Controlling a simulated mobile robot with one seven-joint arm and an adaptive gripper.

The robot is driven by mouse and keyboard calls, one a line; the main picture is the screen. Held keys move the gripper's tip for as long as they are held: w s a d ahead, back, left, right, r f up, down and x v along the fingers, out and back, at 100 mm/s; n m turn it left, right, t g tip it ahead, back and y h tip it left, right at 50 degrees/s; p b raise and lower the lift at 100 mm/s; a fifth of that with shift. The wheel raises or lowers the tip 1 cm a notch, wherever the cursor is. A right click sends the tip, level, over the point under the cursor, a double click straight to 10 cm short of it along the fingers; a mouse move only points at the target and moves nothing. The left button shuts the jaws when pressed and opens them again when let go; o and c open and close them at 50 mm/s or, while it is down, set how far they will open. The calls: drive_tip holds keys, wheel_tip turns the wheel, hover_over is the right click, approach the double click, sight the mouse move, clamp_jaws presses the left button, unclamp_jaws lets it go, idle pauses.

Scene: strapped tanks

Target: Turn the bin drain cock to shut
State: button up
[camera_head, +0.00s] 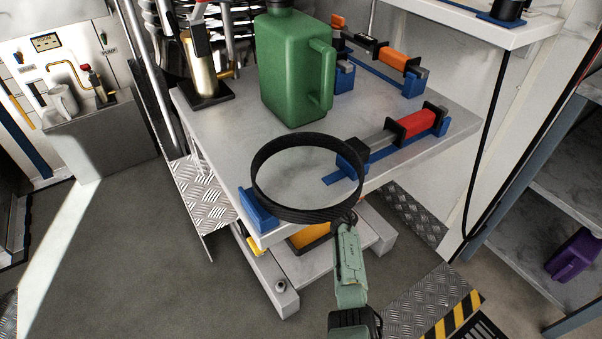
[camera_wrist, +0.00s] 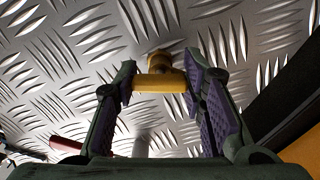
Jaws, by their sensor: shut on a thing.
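In the wrist view my gripper (camera_wrist: 160,88) has its two purple-padded fingers on either side of the drain cock's yellow lever (camera_wrist: 160,78). The fingers are shut on the lever. A brass-coloured part of the cock (camera_wrist: 158,59) shows just beyond it. In the head view the orange-yellow bin (camera_head: 308,238) is partly visible under the bench, behind my arm. Its orange side (camera_wrist: 300,155) seems to show at the lower right of the wrist view. My fingers and the cock cannot be made out in the head view.
The grey bench (camera_head: 220,118) overhangs the bin. On it stand a green jerrycan (camera_head: 290,70) and a red-handled clamp (camera_head: 417,121). Diamond plate (camera_wrist: 70,60) lies behind the cock. A black ring (camera_head: 262,190) overlaps the bench's front. Open floor (camera_head: 130,250) lies to the left.

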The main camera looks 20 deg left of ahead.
drive_tip(key=shift+w+r+m+p, duration=0.1)
drive_tip(key=shift+m+p, duration=0.5)
drive_tip(key=shift+m, duration=1.6)
drive_tip(key=o, duration=1.2)
drive_tip(key=shift+c, duration=0.2)
drive_tip(key=v, duration=0.7)
drive_tip(key=shift+s+d, duration=0.2)
drive_tip(key=shift+s, duration=0.15)
